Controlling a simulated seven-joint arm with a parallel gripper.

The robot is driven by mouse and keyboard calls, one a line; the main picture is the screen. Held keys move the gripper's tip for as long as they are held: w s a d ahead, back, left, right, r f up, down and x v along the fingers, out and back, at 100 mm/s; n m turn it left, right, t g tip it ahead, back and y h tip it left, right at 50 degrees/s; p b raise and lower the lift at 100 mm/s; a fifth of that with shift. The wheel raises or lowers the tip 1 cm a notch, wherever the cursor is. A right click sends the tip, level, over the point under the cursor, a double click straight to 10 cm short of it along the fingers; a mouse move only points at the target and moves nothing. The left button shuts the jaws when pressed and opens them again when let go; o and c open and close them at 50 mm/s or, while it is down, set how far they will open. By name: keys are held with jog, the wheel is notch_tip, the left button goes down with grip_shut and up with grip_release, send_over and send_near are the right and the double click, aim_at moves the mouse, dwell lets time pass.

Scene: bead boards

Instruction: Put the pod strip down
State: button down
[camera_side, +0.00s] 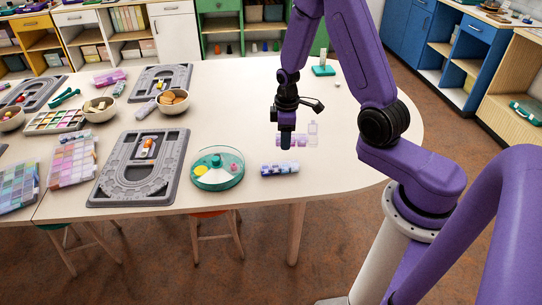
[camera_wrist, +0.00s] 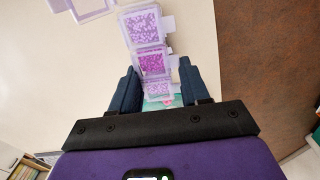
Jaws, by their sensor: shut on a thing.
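The pod strip (camera_wrist: 143,25) is a row of clear square pods with lilac and magenta beads. In the wrist view its near end lies between the two fingers of my gripper (camera_wrist: 159,84), which is shut on it. In the side view my gripper (camera_side: 287,143) points down over the table, and the pale pink strip (camera_side: 300,141) shows beside the fingertips. The fingers hide part of the strip. I cannot tell whether its underside touches the table.
A blue and lilac strip (camera_side: 280,168) lies near the table's front edge. A teal round tray (camera_side: 217,169) and a grey bead board (camera_side: 139,168) are to the left. A teal stand (camera_side: 323,70) is behind. The table (camera_side: 370,150) is clear to the right of my gripper.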

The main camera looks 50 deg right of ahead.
jog(key=shift+s+a+r+n, duration=0.15)
jog(key=shift+s+a+n, duration=0.1)
jog(key=shift+s+n, duration=0.25)
jog(key=shift+s+a+r+n, duration=0.1)
jog(key=shift+s+a+n, duration=0.15)
jog(key=shift+s, duration=0.3)
jog(key=w+d+f, duration=0.2)
jog(key=w+f, duration=0.2)
jog(key=w, duration=0.4)
send_over(262, 157)
jog(key=s, duration=0.1)
jog(key=f, duration=0.4)
jog(key=shift+a+f, duration=0.2)
jog(key=shift+f, duration=0.15)
jog(key=shift+w+d+f, duration=0.1)
jog(key=shift+w+f, duration=0.4)
jog(key=shift+f, duration=1.6)
jog(key=shift+f, duration=0.15)
jog(key=c, duration=0.5)
grip_release()
jog(key=shift+c, duration=0.2)
